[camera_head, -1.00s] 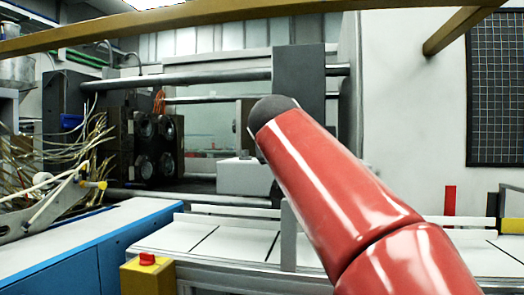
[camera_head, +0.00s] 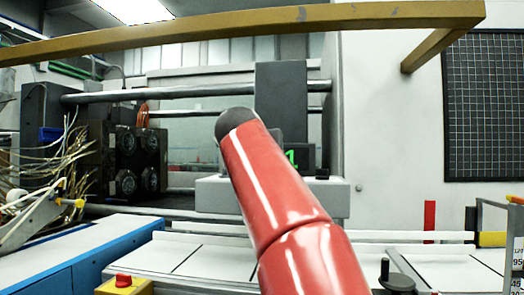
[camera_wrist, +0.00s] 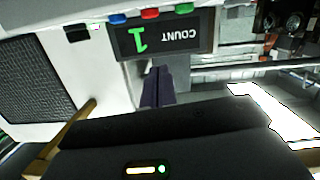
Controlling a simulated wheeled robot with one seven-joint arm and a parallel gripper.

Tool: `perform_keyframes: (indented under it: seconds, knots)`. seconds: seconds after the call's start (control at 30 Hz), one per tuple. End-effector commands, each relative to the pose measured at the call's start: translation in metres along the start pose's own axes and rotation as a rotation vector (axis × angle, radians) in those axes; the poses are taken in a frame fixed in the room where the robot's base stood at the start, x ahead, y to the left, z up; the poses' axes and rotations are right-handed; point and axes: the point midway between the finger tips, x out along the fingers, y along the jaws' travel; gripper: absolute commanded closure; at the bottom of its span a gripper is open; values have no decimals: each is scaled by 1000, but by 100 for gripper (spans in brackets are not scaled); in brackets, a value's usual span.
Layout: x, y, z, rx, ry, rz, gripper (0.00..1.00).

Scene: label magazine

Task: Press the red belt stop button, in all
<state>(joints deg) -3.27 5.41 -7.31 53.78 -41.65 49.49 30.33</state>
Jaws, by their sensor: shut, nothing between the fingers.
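The red belt stop button (camera_head: 123,280) sits on top of a small yellow box (camera_head: 125,288) at the lower left of the head view, in front of the white belt. My red arm stretches up across the middle of that view, and my gripper is hidden there. In the wrist view my gripper (camera_wrist: 157,72) shows its dark fingers together, with nothing between them. They point at a dark counter display (camera_wrist: 160,36) reading a green 1 beside the word COUNT, upside down. The display also shows partly behind my arm in the head view (camera_head: 291,157).
A yellow-brown bar (camera_head: 240,32) spans the top of the head view. The white belt (camera_head: 210,262) runs across the front, with a blue cabinet (camera_head: 75,262) at left. A black knob (camera_head: 397,279) stands at lower right. Loose cables (camera_head: 40,160) hang at left.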

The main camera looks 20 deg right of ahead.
Motion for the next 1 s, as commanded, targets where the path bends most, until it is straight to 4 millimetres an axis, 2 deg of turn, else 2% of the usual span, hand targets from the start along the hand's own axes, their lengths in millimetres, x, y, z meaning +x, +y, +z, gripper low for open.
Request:
perform_keyframes:
  seconds: [0.1,0.3,0.33,0.4,0.53,1.0]
  knots:
    - [28,1,-2,-2,-4,5,100]
    - [69,2,-2,0,-3,4,100]
    - [68,0,10,0,-2,1,100]
    - [70,0,22,-1,-2,0,100]
    - [73,0,34,-1,-1,1,100]
    - [74,0,39,0,0,0,100]
